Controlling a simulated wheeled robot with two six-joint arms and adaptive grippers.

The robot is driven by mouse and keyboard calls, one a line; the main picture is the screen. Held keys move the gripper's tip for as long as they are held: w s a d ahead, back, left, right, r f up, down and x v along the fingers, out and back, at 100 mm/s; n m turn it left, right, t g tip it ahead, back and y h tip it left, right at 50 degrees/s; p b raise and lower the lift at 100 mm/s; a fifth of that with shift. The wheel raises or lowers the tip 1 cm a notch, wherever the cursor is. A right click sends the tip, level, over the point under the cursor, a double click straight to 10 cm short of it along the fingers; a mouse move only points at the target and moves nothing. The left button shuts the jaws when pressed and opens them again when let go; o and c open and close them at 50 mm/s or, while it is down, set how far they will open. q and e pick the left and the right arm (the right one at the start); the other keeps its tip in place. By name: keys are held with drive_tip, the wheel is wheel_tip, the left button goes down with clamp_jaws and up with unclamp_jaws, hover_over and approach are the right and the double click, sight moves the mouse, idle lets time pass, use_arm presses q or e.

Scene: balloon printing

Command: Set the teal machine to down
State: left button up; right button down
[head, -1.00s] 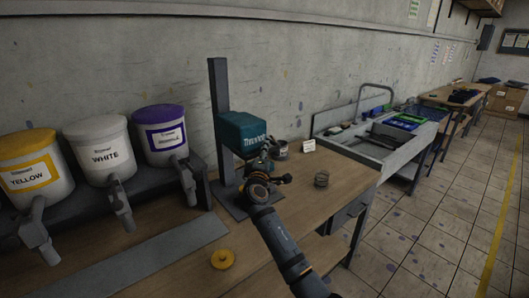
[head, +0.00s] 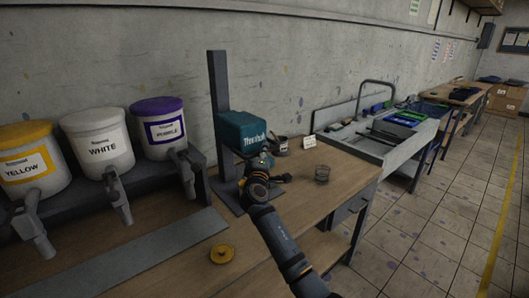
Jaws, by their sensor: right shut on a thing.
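The teal machine (head: 240,131) is a boxy teal head with white lettering, mounted on a dark upright post (head: 219,105) above a dark base plate (head: 228,192) on the wooden bench. My right gripper (head: 262,163) is up against the lower front of the teal machine and is shut on some part of it. The wrist hides the fingertips and the gripped part. The teal head sits well below the top of the post, with a gap between it and the base plate. My left gripper is not in view.
Yellow (head: 25,152), white (head: 95,142) and purple (head: 159,128) paint buckets stand on a dark rack at left. A yellow round piece (head: 222,254), a clear glass (head: 322,174), a dark cup (head: 282,144) and a small white card (head: 309,141) are on the wooden bench (head: 320,205).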

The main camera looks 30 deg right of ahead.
wheel_tip(320, 180, down, 8)
drive_tip(key=b, duration=0.6)
drive_tip(key=shift+f, duration=0.1)
drive_tip(key=c, duration=1.3)
unclamp_jaws()
drive_tip(key=shift+c, duration=0.2)
drive_tip(key=shift+r, duration=0.2)
drive_tip(key=v, duration=1.2)
